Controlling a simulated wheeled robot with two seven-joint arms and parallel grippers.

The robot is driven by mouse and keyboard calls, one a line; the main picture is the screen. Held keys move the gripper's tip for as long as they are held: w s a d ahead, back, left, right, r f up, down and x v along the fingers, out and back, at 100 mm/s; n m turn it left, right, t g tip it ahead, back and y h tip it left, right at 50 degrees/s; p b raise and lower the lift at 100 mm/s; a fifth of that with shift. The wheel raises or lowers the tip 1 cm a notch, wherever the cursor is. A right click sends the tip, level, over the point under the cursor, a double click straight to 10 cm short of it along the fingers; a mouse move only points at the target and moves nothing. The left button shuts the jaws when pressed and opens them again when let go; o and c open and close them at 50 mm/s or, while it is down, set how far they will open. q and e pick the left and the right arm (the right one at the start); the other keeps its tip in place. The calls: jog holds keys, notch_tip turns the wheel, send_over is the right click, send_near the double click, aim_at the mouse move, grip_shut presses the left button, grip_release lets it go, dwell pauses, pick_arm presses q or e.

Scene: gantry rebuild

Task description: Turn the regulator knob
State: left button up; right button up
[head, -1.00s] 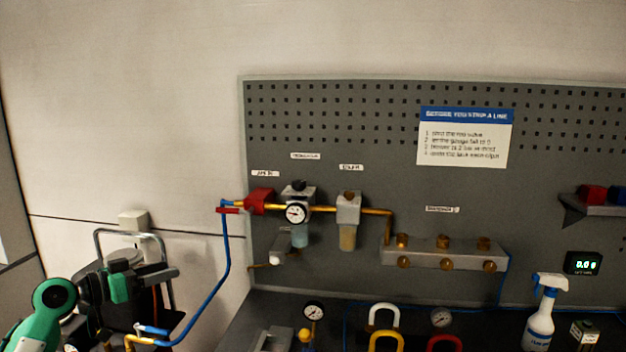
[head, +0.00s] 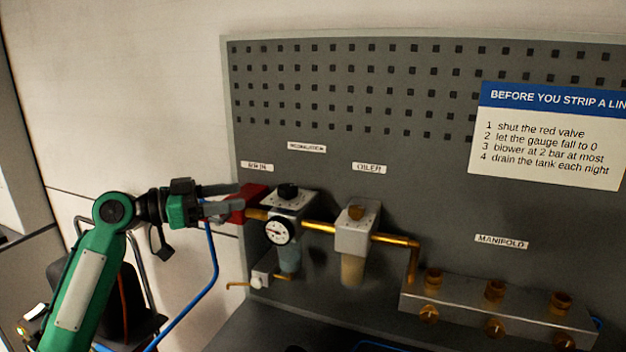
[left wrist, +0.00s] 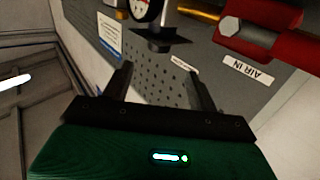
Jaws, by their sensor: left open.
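The regulator (head: 288,205) hangs on the pegboard, with a black knob (head: 288,190) on its top and a round white gauge (head: 277,231) on its front. My left gripper (head: 236,199) is open and empty, to the left of the knob and in front of the red valve, which it partly covers. In the left wrist view, which is upside down, the open fingers (left wrist: 160,72) point toward the board; the gauge (left wrist: 147,10) and a dark knob-like part (left wrist: 160,40) lie beyond them, apart from the fingertips. My right gripper is not in view.
The oiler (head: 355,233) is just right, the manifold (head: 460,305) farther right. A blue hose (head: 213,265) hangs below the valve.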

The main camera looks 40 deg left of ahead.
aim_at(287, 186)
pick_arm(q)
jog(key=p+x, duration=0.2)
jog(key=x, duration=0.2)
jog(key=p+x, duration=0.1)
jog(key=x, duration=0.2)
jog(key=p+x, duration=0.2)
jog(key=x, duration=0.2)
jog(key=shift+w+d+r+p, duration=0.25)
jog(key=shift+d+r+p, duration=0.05)
jog(key=shift+w+d+f+p, duration=0.25)
jog(key=shift+w+d, duration=0.2)
jog(key=shift+w, duration=0.3)
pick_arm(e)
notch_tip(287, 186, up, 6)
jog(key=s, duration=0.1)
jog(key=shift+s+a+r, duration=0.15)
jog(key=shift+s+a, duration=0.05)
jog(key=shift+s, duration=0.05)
pick_arm(q)
jog(key=shift+c, duration=0.2)
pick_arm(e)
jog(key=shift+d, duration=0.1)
pick_arm(q)
jog(key=c, duration=0.9)
jog(key=shift+r, duration=0.1)
jog(key=shift+c, duration=0.2)
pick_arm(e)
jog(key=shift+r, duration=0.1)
